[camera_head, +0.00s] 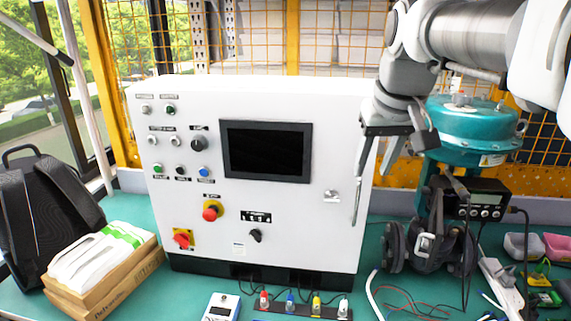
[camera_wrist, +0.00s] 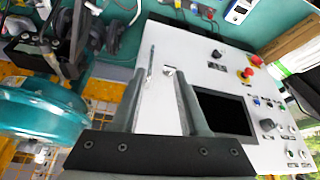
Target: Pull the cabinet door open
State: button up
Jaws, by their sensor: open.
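The white control cabinet (camera_head: 285,230) stands on the green table, its front door shut. A slim vertical metal handle (camera_head: 356,206) is near the door's right edge, with a small silver latch (camera_head: 332,196) left of it. My gripper (camera_head: 376,168) is open and empty, fingers pointing down, above the handle at the cabinet's upper right. In the wrist view the handle (camera_wrist: 150,62) and latch (camera_wrist: 168,71) show beyond and between the open fingers (camera_wrist: 159,82). The fingers appear apart from the handle.
The door carries a dark screen (camera_head: 266,149), buttons and a red emergency stop (camera_head: 211,212). Coloured terminals (camera_head: 302,303) and a small meter (camera_head: 222,307) lie in front.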

aim_at(360, 187)
jog(key=w+d+r, duration=0.2)
jog(key=w+r, duration=0.1)
jog(key=w, duration=0.3)
jog(key=x, duration=1.7)
jog(key=shift+s+f, duration=0.35)
grip_shut()
jog(key=shift+r, duration=0.1)
